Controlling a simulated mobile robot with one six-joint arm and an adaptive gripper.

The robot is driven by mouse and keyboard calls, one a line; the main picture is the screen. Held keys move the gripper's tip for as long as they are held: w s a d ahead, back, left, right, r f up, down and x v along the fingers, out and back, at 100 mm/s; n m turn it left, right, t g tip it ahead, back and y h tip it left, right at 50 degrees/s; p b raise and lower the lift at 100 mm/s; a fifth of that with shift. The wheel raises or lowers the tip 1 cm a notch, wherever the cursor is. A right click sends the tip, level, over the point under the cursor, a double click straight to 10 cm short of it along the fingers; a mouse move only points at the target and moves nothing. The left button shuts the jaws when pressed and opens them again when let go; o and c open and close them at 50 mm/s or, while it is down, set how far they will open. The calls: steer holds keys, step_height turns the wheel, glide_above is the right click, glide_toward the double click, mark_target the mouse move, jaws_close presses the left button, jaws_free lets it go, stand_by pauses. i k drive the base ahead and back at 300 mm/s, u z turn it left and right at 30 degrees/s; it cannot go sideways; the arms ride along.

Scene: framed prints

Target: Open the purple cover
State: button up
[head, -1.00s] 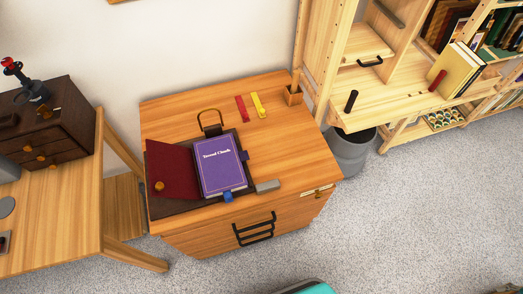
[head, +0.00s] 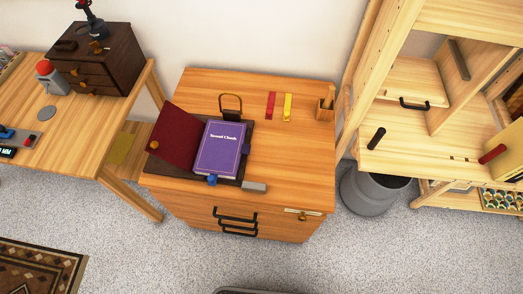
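The purple book cover (head: 221,147) is closed, with white title lettering on its front. The book lies flat in a dark open case (head: 165,174) on the wooden cabinet's top. The case's dark red lid (head: 181,135) is swung open to the left and has a small gold knob. A blue tab or knob (head: 212,180) shows at the book's bottom edge. My gripper is not in view; a dark curved shape at the bottom edge is too cut off to identify.
The wooden cabinet (head: 310,150) carries red (head: 271,105) and yellow (head: 287,107) strips, a pen cup (head: 325,108) and a grey block (head: 254,187). A desk (head: 100,110) stands left. A grey bin (head: 370,189) and shelves (head: 440,150) stand right. Carpet in front looks clear.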

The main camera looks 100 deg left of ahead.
mark_target(221, 145)
steer(key=u, duration=0.05)
steer(key=i, duration=0.75)
steer(key=u, duration=3.85)
